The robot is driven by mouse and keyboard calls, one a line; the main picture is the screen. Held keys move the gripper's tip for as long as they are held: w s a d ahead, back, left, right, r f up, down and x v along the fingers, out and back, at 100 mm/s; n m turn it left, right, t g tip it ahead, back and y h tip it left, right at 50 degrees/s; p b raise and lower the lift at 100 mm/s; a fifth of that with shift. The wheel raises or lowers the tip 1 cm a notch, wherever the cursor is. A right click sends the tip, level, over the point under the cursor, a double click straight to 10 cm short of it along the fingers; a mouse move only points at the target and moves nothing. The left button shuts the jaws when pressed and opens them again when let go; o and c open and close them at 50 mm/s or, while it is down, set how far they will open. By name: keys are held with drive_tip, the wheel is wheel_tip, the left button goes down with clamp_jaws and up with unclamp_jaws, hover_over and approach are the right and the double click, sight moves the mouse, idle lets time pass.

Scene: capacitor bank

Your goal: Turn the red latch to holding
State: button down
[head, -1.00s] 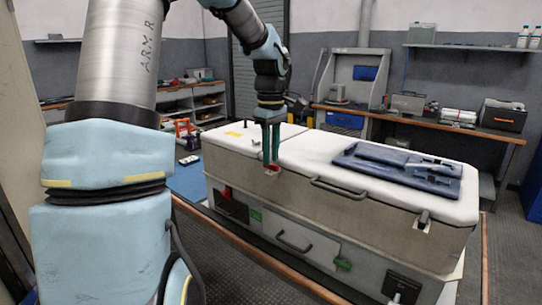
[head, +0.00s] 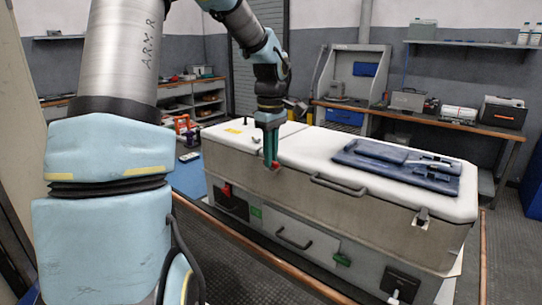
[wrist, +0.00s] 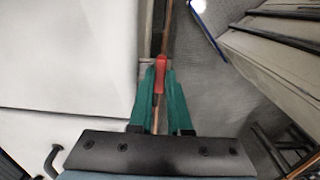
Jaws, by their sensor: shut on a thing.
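The red latch (head: 275,166) is on the upper front edge of the long white-topped cabinet (head: 330,213), near the seam between its two lid sections. My gripper (head: 272,160) points straight down over that edge, its green fingers closed at the latch. In the wrist view the red latch (wrist: 161,72) shows as a narrow upright bar between the fingertips of my gripper (wrist: 160,78), which touch it on both sides. The fingers hide part of the latch and its mount.
Another red piece (head: 227,190) sits on the lower left front panel. A green piece (head: 342,260) is lower right. A bar handle (head: 338,187) stands out right of the latch. A workbench (head: 420,118) stands behind.

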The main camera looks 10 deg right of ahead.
drive_tip(key=shift+r+m, duration=0.1)
drive_tip(key=shift+m, duration=0.2)
drive_tip(key=m+p, duration=0.1)
drive_tip(key=m, duration=0.2)
drive_tip(key=shift+m, duration=0.3)
drive_tip(key=m+p, duration=0.2)
drive_tip(key=m, duration=0.2)
drive_tip(key=shift+m, duration=0.3)
drive_tip(key=m+p, duration=0.1)
drive_tip(key=m, duration=0.3)
drive_tip(key=m+p, duration=0.1)
drive_tip(key=m, duration=0.3)
drive_tip(key=shift+m+p, duration=0.3)
drive_tip(key=c, duration=1.1)
unclamp_jaws()
drive_tip(key=shift+c, duration=0.2)
